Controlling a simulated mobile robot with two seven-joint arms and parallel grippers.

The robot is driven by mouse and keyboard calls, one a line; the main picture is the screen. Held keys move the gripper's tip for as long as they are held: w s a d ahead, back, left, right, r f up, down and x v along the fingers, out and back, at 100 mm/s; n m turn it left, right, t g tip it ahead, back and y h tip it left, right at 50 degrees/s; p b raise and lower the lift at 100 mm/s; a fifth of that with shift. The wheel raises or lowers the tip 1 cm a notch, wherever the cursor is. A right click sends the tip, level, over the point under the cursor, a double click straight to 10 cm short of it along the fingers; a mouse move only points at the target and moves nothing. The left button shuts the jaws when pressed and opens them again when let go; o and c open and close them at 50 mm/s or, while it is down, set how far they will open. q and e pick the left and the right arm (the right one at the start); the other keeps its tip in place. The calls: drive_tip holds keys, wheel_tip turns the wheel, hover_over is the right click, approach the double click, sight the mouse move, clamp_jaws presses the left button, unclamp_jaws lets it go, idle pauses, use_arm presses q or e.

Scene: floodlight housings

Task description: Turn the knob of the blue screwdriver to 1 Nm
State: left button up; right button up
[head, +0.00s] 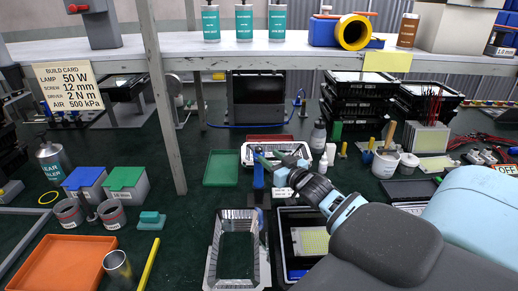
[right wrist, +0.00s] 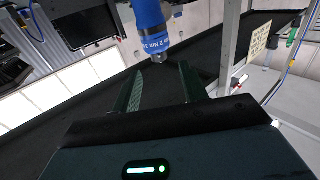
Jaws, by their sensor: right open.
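The blue screwdriver (head: 258,178) stands upright near the middle of the bench in the head view. In the right wrist view its blue body (right wrist: 150,18) hangs down from the top edge, with "2 Nm" lettering on its collar and a small metal end below. My right gripper (head: 268,160) is beside the screwdriver's upper part. It is open, and its two green-lined fingers (right wrist: 160,88) show apart, with the screwdriver beyond them; I cannot tell whether either finger touches it. My left gripper is not in view.
A build card (head: 68,88) at the left reads "DRIVER 2 N m". A floodlight housing (head: 212,275) lies at the front middle, beside a black tray (head: 283,235). A shelf post (head: 163,100) rises left of centre. A green tray (head: 221,168) lies behind.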

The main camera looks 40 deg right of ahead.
sight(261, 151)
drive_tip(key=shift+w+d, duration=0.2)
drive_tip(key=shift+w, duration=1.6)
drive_tip(key=shift+w+d, duration=0.15)
drive_tip(key=shift+w, duration=1.6)
clamp_jaws()
